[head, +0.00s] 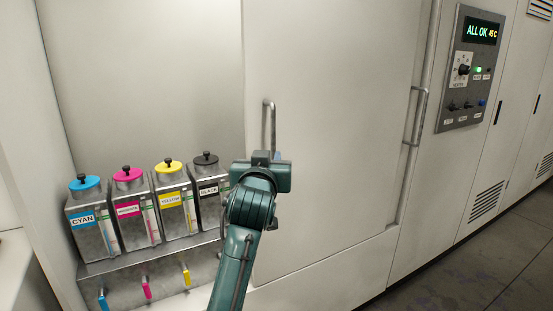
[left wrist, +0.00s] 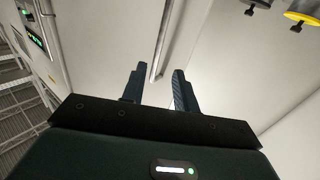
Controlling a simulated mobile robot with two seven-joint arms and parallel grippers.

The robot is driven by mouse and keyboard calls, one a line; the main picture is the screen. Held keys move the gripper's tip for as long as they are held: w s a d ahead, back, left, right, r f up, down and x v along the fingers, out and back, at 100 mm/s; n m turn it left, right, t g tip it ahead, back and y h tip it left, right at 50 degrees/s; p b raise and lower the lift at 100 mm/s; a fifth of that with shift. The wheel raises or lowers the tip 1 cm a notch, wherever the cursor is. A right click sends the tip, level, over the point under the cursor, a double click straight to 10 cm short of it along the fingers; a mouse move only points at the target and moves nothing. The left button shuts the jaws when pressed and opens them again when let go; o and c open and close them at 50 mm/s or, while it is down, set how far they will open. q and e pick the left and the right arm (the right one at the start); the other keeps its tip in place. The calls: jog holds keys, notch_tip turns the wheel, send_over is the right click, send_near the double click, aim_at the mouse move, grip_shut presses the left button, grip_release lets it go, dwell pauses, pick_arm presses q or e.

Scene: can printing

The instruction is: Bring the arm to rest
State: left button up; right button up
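My left arm rises from the bottom of the head view, with its dark green wrist and gripper (head: 262,160) in front of a white panel door. The fingertips are mostly hidden there behind the wrist. In the left wrist view the gripper (left wrist: 159,70) has its two dark fingers apart, with nothing held between them. A vertical metal handle (head: 269,112) stands on the door just above the gripper. A metal bar, likely this handle (left wrist: 168,38), shows beyond and between the fingers; I cannot tell whether they touch it. My right gripper is not in view.
Cyan (head: 86,212), magenta (head: 134,205), yellow (head: 174,200) and black (head: 208,187) ink tanks stand on a shelf to the left, the black one close beside my wrist. A control panel (head: 469,70) reads ALL OK. Floor (head: 480,262) is clear at lower right.

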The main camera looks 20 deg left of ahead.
pick_arm(q)
jog(key=s+d+f+m+g+h+p, duration=0.15)
jog(key=s+f, duration=0.25)
jog(key=f, duration=0.6)
jog(key=s+d+f+m+g+h+p, duration=0.1)
jog(key=s+d+f+m+h, duration=0.25)
jog(key=f, duration=0.75)
jog(key=s+d+f+g+h, duration=0.1)
jog(key=s+f, duration=0.4)
jog(key=s, duration=0.2)
jog(key=s+d+f+g+h+p, duration=0.1)
jog(key=s+f, duration=0.3)
jog(key=s, duration=0.4)
jog(key=s+d+f+m+g+h+p, duration=0.1)
jog(key=s+d+f+g, duration=0.1)
jog(key=s+f, duration=0.3)
jog(key=s+d, duration=0.1)
jog(key=s, duration=0.2)
jog(key=shift+f, duration=0.35)
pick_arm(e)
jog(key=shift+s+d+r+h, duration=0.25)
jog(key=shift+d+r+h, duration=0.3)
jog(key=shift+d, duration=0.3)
pick_arm(q)
jog(key=shift+s, duration=0.1)
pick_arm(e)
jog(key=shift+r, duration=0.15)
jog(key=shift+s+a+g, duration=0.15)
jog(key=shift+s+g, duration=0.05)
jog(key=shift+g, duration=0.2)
